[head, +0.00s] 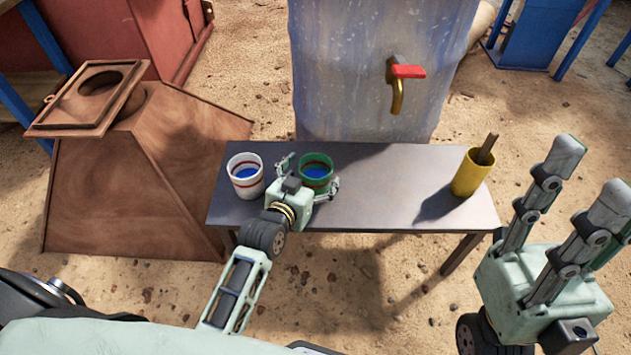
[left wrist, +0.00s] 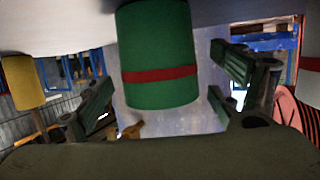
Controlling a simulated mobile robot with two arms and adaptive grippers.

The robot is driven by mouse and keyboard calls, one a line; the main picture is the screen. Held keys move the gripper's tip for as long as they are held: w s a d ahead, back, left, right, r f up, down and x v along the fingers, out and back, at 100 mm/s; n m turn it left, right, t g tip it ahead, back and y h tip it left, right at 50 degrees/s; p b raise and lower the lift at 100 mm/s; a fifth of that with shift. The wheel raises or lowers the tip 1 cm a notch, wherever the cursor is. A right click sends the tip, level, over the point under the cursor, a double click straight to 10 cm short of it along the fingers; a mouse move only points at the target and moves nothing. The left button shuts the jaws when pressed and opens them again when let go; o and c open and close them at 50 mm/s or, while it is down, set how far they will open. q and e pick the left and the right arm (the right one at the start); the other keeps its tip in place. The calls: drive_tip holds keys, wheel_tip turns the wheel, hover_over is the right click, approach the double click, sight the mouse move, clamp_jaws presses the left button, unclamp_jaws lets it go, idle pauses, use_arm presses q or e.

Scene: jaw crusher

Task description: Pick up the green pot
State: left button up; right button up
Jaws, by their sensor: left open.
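The green pot (head: 316,184) with a red band stands upright on the table, with blue inside it. My left gripper (head: 308,178) is open at the pot, with a finger on either side of it. In the left wrist view the green pot (left wrist: 158,55) sits between the two spread fingers (left wrist: 165,95), with gaps showing on both sides. My right gripper (head: 592,170) is open and empty at the right, in front of the table's right end.
A white pot (head: 246,188) stands close left of the green one on the grey table (head: 390,205). A yellow cup (head: 468,180) holding a brown stick stands at the right end. A large barrel (head: 350,80) with a red-handled tap (head: 405,72) is behind. The table's middle is clear.

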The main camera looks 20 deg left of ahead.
use_arm(q)
drive_tip(key=shift+b+x, duration=0.3)
drive_tip(key=shift+x, duration=0.8)
drive_tip(key=c, duration=1.5)
drive_tip(key=shift+r, duration=0.1)
